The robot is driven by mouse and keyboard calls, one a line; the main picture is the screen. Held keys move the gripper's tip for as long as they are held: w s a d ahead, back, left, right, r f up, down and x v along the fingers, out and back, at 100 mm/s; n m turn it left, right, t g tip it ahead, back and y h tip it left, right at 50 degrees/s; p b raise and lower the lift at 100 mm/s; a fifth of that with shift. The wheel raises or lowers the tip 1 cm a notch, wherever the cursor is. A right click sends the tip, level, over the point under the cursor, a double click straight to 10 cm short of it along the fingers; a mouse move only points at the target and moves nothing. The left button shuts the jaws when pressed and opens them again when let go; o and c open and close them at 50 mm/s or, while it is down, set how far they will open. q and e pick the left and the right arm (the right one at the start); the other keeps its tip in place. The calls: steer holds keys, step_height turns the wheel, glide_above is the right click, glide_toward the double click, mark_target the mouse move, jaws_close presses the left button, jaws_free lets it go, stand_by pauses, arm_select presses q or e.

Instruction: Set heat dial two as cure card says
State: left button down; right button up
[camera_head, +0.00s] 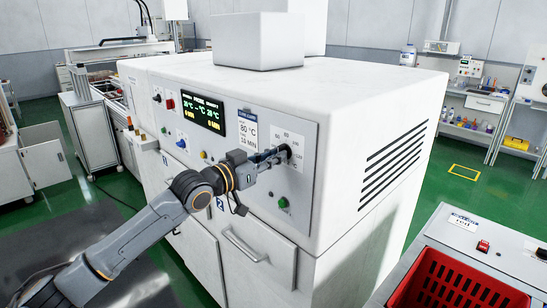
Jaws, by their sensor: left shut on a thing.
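The cure card (247,131) is a white card with a blue header on the oven's front panel. It reads 80 °C and seems to say 15 MIN below. Just right of it is a black heat dial (286,151) with a printed scale around it. An 80 mark shows above the dial; its pointer is too small and covered to read. My left gripper (275,156) reaches in from the left and is shut on the dial, hiding part of it. My right gripper is not in view.
A dark display (203,111) with green and yellow readings sits left of the card. A green button (283,202) is below the dial. A drawer handle (245,247) sticks out lower down. A red crate (455,285) stands at the lower right.

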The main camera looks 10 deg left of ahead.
arm_select(q)
steer(key=shift+f, duration=0.1)
steer(key=c, duration=1.4)
jaws_free()
steer(key=shift+o, duration=0.2)
steer(key=v, duration=1.2)
